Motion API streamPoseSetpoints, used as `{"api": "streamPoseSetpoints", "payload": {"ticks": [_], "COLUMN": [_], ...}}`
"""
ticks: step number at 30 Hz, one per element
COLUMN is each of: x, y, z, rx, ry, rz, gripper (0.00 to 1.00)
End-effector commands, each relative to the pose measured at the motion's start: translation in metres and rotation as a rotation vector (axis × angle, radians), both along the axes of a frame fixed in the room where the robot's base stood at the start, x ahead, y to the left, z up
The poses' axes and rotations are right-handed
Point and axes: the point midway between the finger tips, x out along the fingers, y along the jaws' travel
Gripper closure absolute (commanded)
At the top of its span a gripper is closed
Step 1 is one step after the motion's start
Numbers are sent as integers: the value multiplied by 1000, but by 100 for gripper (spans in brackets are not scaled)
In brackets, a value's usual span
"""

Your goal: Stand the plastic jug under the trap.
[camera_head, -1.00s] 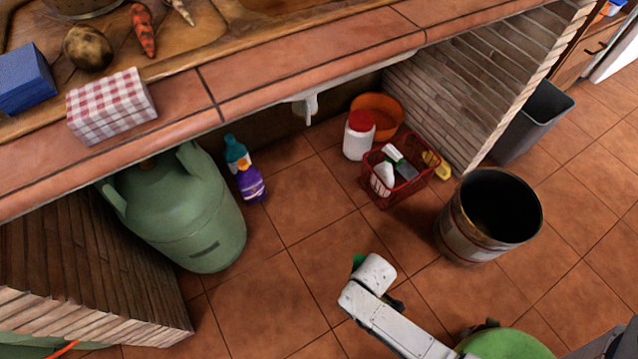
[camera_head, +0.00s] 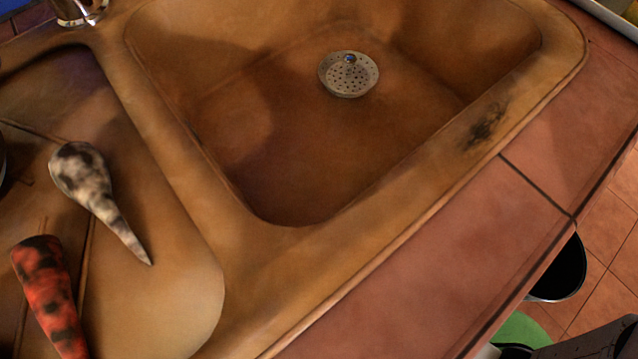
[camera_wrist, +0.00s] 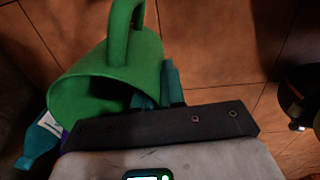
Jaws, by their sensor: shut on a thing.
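In the wrist view, my gripper (camera_wrist: 157,92) is shut on the green plastic jug (camera_wrist: 118,62), at the jug's rim wall. The jug is tilted in this view, with its dark open mouth toward the camera and its loop handle at the top. Brown floor tiles show behind it; I cannot tell its height above them. The trap is in neither view now.
A teal bottle (camera_wrist: 40,140) is close to the jug at the left of the wrist view. The tiled counter edge (camera_head: 440,255) crosses the head view, with a dark bin (camera_head: 562,272) below it. Two vegetables lie beside the sink, a pale one (camera_head: 85,180) and a red one (camera_head: 45,290).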

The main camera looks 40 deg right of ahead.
Motion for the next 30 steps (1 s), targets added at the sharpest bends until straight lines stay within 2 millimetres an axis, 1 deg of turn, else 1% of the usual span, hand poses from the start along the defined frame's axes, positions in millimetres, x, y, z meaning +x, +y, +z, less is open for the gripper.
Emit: {"api": "streamPoseSetpoints", "payload": {"ticks": [5, 13, 15, 19, 22, 27, 30], "x": [34, 94, 102, 119, 126, 131, 137], "y": [-1, -2, -2, -3, -3, -3, -3], "z": [-19, -47, -63, -81, -87, -92, -101], "rx": [-1, -1, -1, -1, -1, 0, 0], "ry": [-5, -4, -2, -2, -2, -1, -2], "rz": [7, 4, 5, 5, 5, 4, 4], "gripper": [100, 100, 100, 100, 100, 100, 100]}}
